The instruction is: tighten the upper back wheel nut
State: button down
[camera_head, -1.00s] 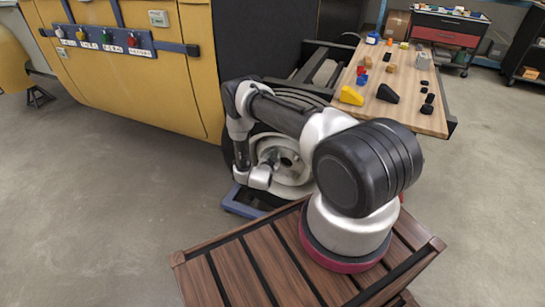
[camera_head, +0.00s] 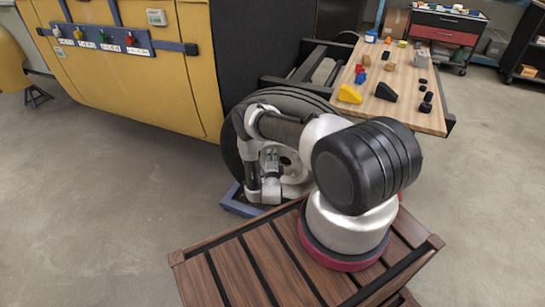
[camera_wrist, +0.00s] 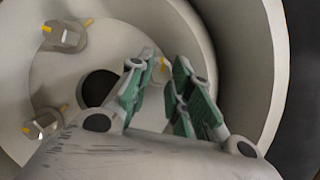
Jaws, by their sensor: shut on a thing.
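The wheel (camera_head: 290,100) stands by the yellow vehicle body, its black tyre around a pale rim that also shows in the wrist view (camera_wrist: 205,50). My gripper (camera_wrist: 163,85), with green-padded fingers, is shut on a wheel nut (camera_wrist: 160,66) with a yellow mark, which is partly hidden between the fingertips. Two other nuts with yellow marks show at the upper left (camera_wrist: 65,35) and lower left (camera_wrist: 42,125) of the wrist view. A dark round hub hole (camera_wrist: 98,87) lies left of the fingers. In the head view my arm covers part of the hub and the nuts.
A blue stand (camera_head: 240,203) is under the wheel. A wooden-topped bench (camera_head: 415,95) with blocks and dark parts stands to the right. The yellow body panel (camera_head: 150,95) rises at the left. The grey floor at the lower left is clear.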

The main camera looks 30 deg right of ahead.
jog(key=shift+f+m+t+h, duration=0.1)
jog(key=shift+m+t+h, duration=0.3)
jog(key=shift+m, duration=0.9)
jog(key=shift+f+m+t+h, duration=0.15)
jog(key=shift+m+t+h, duration=0.2)
jog(key=shift+m, duration=0.95)
jog(key=shift+f+m+t+h, duration=0.1)
jog(key=shift+m+t+h, duration=0.25)
jog(key=shift+m, duration=1.25)
jog(key=c, duration=1.3)
grip_release()
jog(key=r+v, duration=0.3)
jog(key=v, duration=0.9)
jog(key=shift+v, duration=0.8)
jog(key=shift+w+f, duration=0.15)
